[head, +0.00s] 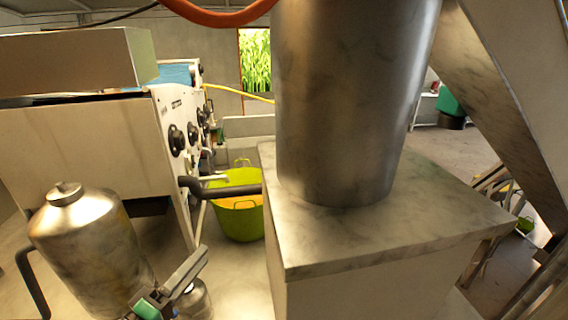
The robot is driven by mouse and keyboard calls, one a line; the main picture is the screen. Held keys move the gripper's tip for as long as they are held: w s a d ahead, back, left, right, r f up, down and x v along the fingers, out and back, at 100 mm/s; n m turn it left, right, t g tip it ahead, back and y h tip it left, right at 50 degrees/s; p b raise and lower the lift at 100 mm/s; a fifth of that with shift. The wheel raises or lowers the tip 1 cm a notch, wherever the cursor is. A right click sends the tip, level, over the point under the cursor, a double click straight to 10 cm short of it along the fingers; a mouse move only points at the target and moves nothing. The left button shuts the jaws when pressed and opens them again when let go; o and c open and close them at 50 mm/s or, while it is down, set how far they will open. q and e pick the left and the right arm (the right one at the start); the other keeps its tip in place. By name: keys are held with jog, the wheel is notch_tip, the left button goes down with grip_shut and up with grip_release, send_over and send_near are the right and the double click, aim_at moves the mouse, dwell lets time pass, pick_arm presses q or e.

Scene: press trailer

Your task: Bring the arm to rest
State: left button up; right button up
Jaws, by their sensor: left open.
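My left gripper (186,274) is low in the head view, left of centre, seen partly at the bottom edge. It is grey with a green part at its base. Its jaws are open, and I see nothing held between them. It shows in front of a small metal vessel (196,300) and to the right of a large metal can (90,248). Whether it touches either one I cannot tell. My right gripper is not in view.
A large metal cylinder (345,100) stands on a pale block (440,222) at centre right. A green tub (238,218) sits behind a dark pipe (225,190). A white panel with black knobs (175,120) is at left. Slanted beams (510,100) cross the right side.

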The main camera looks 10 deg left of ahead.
pick_arm(q)
jog(key=s+d+r+m+t+h+p, duration=0.1)
jog(key=s+d+r+m+t, duration=0.2)
jog(key=r, duration=0.7)
jog(key=s+d+r+m+h+p, duration=0.1)
jog(key=d+r+m, duration=0.25)
jog(key=r, duration=0.55)
jog(key=s+d+r+m+t+h, duration=0.2)
jog(key=d+r+m, duration=0.15)
jog(key=r, duration=0.65)
jog(key=s+a+r+m+t+y, duration=0.2)
jog(key=s+a+r+t+y, duration=0.1)
jog(key=s+r+y, duration=0.3)
jog(key=shift+s+a+r+m+t, duration=0.2)
jog(key=shift+r+m+t, duration=0.25)
jog(key=shift+r, duration=0.35)
jog(key=shift+c, duration=0.4)
